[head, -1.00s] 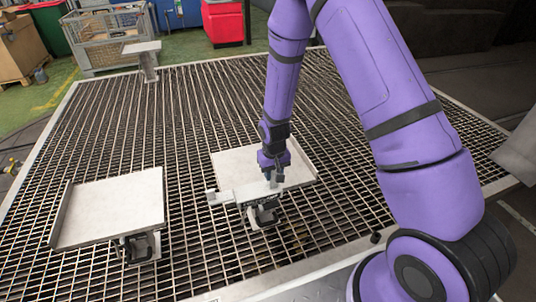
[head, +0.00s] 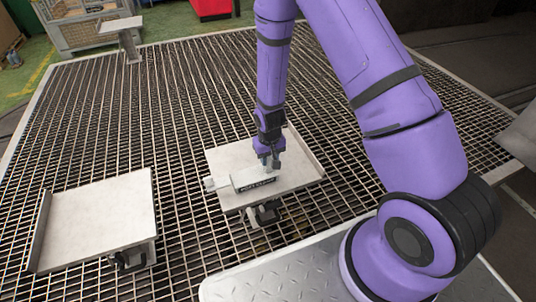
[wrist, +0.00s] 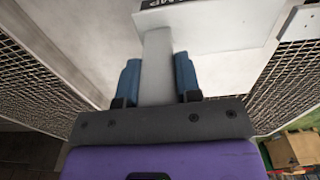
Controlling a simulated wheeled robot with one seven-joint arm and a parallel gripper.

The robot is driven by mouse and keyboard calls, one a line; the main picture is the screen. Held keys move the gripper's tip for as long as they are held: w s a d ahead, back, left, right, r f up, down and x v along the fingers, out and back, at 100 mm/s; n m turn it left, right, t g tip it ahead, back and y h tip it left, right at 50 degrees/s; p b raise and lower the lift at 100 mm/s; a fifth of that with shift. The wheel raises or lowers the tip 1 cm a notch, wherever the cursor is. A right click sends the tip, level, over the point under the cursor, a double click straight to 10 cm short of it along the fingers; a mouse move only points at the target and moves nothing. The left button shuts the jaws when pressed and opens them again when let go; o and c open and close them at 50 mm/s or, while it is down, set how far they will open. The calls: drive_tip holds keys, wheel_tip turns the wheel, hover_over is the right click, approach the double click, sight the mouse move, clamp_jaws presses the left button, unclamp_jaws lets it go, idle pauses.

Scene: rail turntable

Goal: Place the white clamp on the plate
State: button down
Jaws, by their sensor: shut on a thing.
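The white clamp (head: 243,181) is a pale block with a dark lettered label on its side. In the head view it lies across the front left part of the right-hand plate (head: 232,155), its left end around the plate's left edge. Whether it touches the plate I cannot tell. My gripper (head: 268,165) points down at the clamp's right part. In the wrist view its blue fingers (wrist: 158,78) are shut on a pale upright bar of the clamp (wrist: 215,28), with the lettered side partly cut off at the top. A second pale plate (head: 100,220) is empty at left.
Both plates have a raised lip on one side and stand on small supports above a metal grating (head: 180,120). A small pale stand (head: 122,25) is at the back left, near a wire crate (head: 75,30). My arm covers much of the right side.

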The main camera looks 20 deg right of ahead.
drive_tip(key=shift+f, duration=0.15)
drive_tip(key=c, duration=0.8)
unclamp_jaws()
drive_tip(key=shift+f, duration=0.1)
drive_tip(key=r, duration=1.2)
drive_tip(key=shift+s+r, duration=0.2)
drive_tip(key=shift+r, duration=0.1)
drive_tip(key=s+d+r+t, duration=0.1)
drive_tip(key=s+d+r, duration=0.15)
drive_tip(key=r, duration=0.85)
drive_tip(key=s+d+r+t, duration=0.1)
drive_tip(key=s+r, duration=0.3)
drive_tip(key=r, duration=0.8)
drive_tip(key=s+d+r+t, duration=0.1)
drive_tip(key=s+r, duration=0.5)
drive_tip(key=s, duration=0.3)
drive_tip(key=s+d+r+t, duration=0.2)
drive_tip(key=s+r, duration=0.5)
drive_tip(key=s, duration=0.2)
drive_tip(key=shift+s+d, duration=0.15)
drive_tip(key=shift+d, duration=0.05)
